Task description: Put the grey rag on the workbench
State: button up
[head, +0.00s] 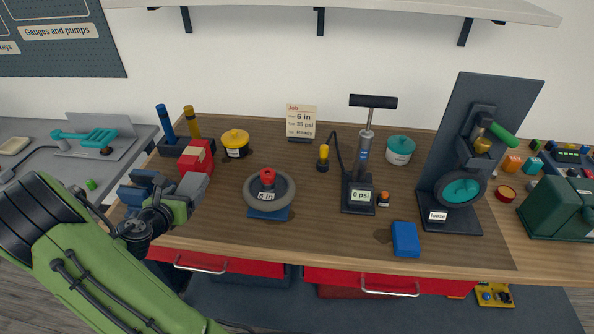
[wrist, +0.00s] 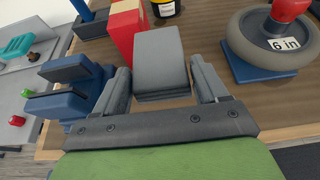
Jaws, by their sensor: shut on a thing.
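The grey rag (head: 192,186) looks like a small folded grey block. My gripper (head: 181,194) is shut on it near the left end of the wooden workbench (head: 330,240). In the wrist view, the rag (wrist: 162,60) sits between the two grey fingers (wrist: 167,84), with the bench top beneath it. I cannot tell whether the rag touches the bench or hangs just above it.
A red box (head: 196,156) stands just behind the rag. A blue vise (wrist: 75,88) is close on the left at the bench edge. A wheel on a blue stand (head: 268,190) is to the right. Bare wood lies in front of the wheel.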

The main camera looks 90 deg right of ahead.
aim_at(196, 226)
jog(key=shift+a, duration=0.1)
notch_tip(196, 226, down, 10)
jog(key=b, duration=0.3)
jog(key=o, duration=1)
jog(key=shift+o, duration=0.2)
